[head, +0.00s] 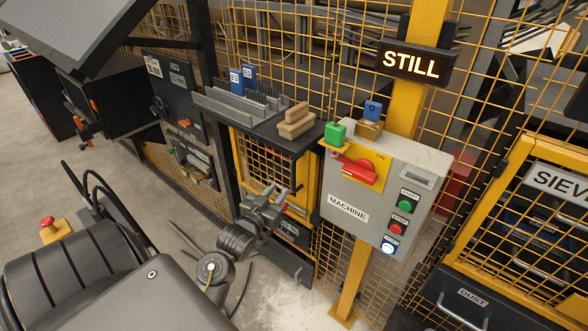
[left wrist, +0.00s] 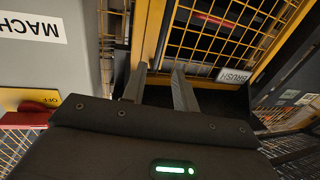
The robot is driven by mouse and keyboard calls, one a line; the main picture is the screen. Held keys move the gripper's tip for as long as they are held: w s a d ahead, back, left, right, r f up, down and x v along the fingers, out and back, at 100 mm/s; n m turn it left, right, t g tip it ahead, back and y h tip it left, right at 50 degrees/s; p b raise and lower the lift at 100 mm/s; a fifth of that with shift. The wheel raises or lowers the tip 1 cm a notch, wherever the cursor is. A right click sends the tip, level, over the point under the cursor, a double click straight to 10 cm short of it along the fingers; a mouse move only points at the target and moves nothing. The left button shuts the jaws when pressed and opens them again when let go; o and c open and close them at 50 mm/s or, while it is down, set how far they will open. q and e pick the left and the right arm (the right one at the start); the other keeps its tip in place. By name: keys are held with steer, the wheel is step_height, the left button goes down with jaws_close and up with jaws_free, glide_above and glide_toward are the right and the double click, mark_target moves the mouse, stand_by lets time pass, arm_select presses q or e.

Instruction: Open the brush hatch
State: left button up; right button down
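The brush hatch (head: 270,150) is a yellow-framed mesh door below a dark shelf in the head view. It looks closed, though my arm covers part of it. In the left wrist view the hatch appears upside down, with its yellow frame (left wrist: 172,30) and a BRUSH label (left wrist: 235,75). My left gripper (head: 284,196) is in front of the hatch's lower right part. In the left wrist view the gripper's fingers (left wrist: 159,72) are apart with nothing seen between them. I cannot tell whether they touch the frame. No handle shows clearly. My right gripper is not in view.
A grey machine box (head: 375,190) with a red switch and buttons stands right of the hatch. The shelf (head: 265,125) above bears brushes and blue tags. A lit STILL sign (head: 415,63) hangs higher. Open concrete floor (head: 165,225) lies left of my arm.

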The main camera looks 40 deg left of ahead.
mark_target(293, 173)
arm_select(q)
steer(key=p+x, duration=0.2)
steer(key=x, duration=0.8)
steer(key=shift+w, duration=0.4)
jaws_close()
